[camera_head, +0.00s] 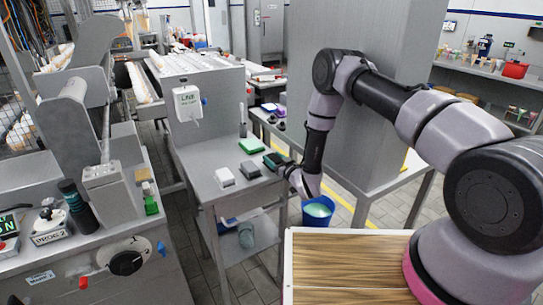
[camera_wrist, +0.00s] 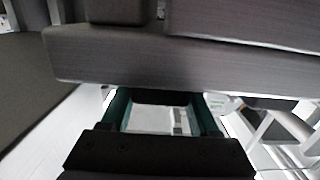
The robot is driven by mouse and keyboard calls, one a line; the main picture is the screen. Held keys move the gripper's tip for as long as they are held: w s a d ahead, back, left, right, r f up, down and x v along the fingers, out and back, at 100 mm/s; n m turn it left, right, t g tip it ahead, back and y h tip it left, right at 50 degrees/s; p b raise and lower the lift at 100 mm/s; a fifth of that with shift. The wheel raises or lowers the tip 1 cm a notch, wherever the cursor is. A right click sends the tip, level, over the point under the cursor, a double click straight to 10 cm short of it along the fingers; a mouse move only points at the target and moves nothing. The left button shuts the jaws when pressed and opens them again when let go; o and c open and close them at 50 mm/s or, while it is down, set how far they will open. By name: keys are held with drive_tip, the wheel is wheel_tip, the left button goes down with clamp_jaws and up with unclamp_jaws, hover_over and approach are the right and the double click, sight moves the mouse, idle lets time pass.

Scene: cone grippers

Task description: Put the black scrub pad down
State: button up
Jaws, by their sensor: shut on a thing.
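My gripper (camera_head: 274,161) is at the right edge of the small grey metal table (camera_head: 215,157) in the head view. In the wrist view its two teal fingers (camera_wrist: 162,112) are shut on a dark piece, the black scrub pad (camera_wrist: 162,97), which shows as a narrow strip between them. The table's grey edge covers the view just beyond the fingertips. In the head view the held pad is small and hard to separate from the gripper. I cannot tell whether it touches the table.
On the table lie a white block (camera_head: 223,177), a dark grey block (camera_head: 251,168) close left of my gripper, and a green pad (camera_head: 250,145). A blue bucket (camera_head: 318,212) stands below right. The table's front left is clear.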

drive_tip(key=shift+f, duration=0.1)
drive_tip(key=o, duration=1.3)
drive_tip(key=shift+a, duration=0.1)
drive_tip(key=shift+f, duration=0.1)
